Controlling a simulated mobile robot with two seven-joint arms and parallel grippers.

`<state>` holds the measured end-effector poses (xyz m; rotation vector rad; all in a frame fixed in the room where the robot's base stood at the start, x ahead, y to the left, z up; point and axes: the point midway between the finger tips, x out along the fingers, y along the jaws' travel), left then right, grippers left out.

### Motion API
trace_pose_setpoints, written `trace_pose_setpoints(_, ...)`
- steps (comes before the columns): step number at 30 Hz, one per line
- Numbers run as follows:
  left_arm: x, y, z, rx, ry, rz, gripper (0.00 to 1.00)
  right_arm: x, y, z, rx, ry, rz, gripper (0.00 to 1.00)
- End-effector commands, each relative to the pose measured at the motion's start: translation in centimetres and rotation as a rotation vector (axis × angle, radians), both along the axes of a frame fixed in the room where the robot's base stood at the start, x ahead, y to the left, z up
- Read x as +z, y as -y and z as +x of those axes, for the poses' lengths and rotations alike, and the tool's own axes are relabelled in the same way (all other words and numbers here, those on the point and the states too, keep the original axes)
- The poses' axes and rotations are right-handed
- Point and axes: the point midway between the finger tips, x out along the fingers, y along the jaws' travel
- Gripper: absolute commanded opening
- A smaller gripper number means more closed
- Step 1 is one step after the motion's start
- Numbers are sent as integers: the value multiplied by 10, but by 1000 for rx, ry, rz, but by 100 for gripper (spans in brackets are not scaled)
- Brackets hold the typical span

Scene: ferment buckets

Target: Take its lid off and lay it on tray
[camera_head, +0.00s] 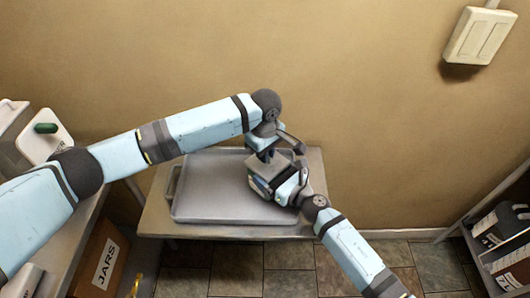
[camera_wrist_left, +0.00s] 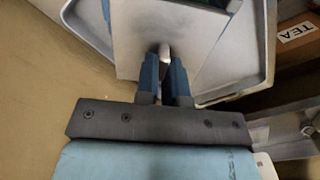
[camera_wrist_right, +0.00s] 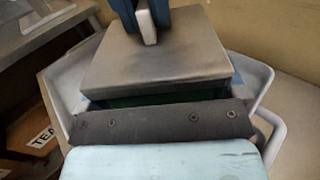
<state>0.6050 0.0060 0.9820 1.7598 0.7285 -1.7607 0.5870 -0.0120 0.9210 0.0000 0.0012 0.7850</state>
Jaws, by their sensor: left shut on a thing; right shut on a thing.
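A grey square lid (camera_head: 267,166) with a pale knob (camera_wrist_left: 165,52) sits over a dark green container (camera_wrist_right: 150,98), which shows only as a strip in the right wrist view. My left gripper (camera_head: 267,153) is shut on the knob from above; its blue fingers flank it in the left wrist view (camera_wrist_left: 164,80). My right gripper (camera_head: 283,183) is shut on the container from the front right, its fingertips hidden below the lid. I cannot tell whether the lid touches the container's rim. The grey tray (camera_head: 205,205) lies on the table beneath and to the left, its floor bare.
The small table (camera_head: 155,217) stands against a plain tan wall. A side bench with a green-topped item (camera_head: 46,128) is at left, a JARS box (camera_head: 103,262) below it. A shelf with dark containers (camera_head: 490,230) is at right. A TEA box (camera_wrist_left: 296,32) shows in the left wrist view.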

Motion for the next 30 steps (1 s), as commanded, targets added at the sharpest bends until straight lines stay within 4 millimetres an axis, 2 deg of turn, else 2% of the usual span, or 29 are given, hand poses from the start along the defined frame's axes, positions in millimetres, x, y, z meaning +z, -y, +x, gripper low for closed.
trace_pose_setpoints(11,1,0,0,0,0,0,0,0,0,0,0,0,0,48)
trace_pose_setpoints(30,22,0,0,0,0,0,0,0,0,0,0,0,0,48)
